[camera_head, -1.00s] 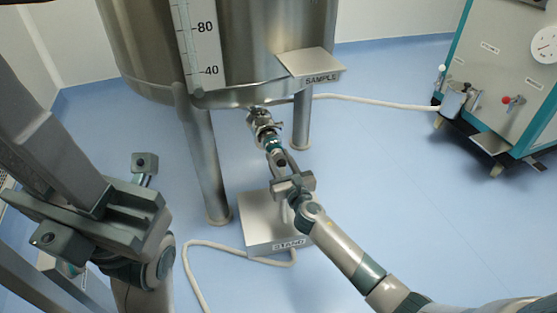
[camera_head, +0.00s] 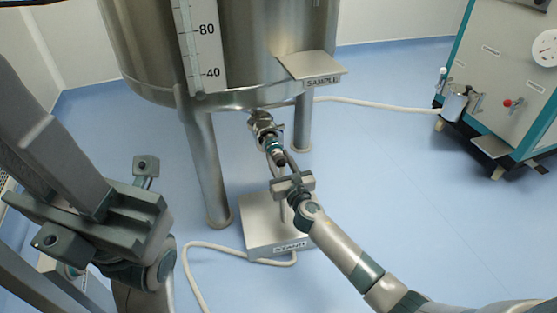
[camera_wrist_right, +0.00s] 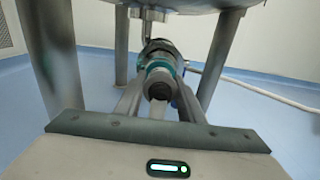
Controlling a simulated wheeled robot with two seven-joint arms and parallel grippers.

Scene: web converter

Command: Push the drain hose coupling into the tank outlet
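The tank outlet (camera_head: 262,122) is a metal fitting under the large steel tank (camera_head: 262,55). The drain hose coupling (camera_head: 272,146), with a teal band and a dark round end, sits in line against the outlet. The coupling also shows in the right wrist view (camera_wrist_right: 160,68), its dark end facing me; the exact seating depth is hidden.
Tank legs (camera_head: 208,170) flank the outlet. A SAMPLE shelf (camera_head: 312,63) juts from the tank. A teal-edged machine (camera_head: 510,85) stands right.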

